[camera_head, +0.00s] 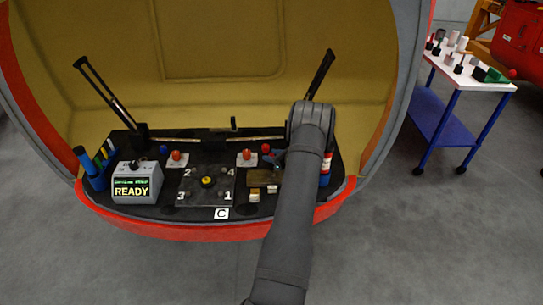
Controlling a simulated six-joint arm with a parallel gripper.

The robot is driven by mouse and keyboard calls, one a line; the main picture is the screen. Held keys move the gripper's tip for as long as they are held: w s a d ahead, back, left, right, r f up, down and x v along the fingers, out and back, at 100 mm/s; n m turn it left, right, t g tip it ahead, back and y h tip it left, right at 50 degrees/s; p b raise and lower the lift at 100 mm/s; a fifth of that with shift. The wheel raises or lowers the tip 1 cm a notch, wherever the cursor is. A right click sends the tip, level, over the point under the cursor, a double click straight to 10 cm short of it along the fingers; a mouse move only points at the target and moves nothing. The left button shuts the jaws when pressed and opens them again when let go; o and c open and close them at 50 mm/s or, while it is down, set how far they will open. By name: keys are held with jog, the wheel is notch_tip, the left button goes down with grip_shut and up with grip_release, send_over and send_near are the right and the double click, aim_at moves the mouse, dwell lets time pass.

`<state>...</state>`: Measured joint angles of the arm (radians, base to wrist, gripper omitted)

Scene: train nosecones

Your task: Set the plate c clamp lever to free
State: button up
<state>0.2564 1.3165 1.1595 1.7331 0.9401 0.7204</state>
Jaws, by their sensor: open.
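Two red knobs on pale bases, one left (176,155) and one right (247,155), stand behind the plate. I cannot tell which part is the clamp lever or its position. My gripper (276,160) is open, low over the console right of the right red knob. My arm hides most of it, and contact is unclear.
A grey box reading READY (137,184) and a blue pen holder (92,170) stand at left. A brassy block (264,178) lies beside my arm. Two long black arms (104,92) (321,73) rise behind. A white-topped cart (463,68) stands far right.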

jog(key=shift+w+a+f, duration=0.1)
jog(key=shift+w+a, duration=0.1)
grip_shut()
dwell(0.3)
jog(key=m+t+h, duration=0.1)
jog(key=d+m+h, duration=0.1)
jog(key=d+m+t+h, duration=0.1)
jog(key=shift+s+d+m+t+h, duration=0.15)
jog(key=shift+s+m+t+h, duration=0.15)
jog(key=shift+m, duration=0.1)
jog(key=shift+s+d+m+t+h, duration=0.15)
jog(key=shift+d+m+t+h, duration=0.15)
jog(key=shift+m+h, duration=0.35)
jog(key=shift+s+d+m+t+h, duration=0.2)
jog(key=shift+d+m+h, duration=0.3)
jog(key=shift+h, duration=0.25)
jog(key=shift+s+d+m+t+h, duration=0.2)
jog(key=shift+d+m+h, duration=0.1)
jog(key=shift+m+h, duration=0.4)
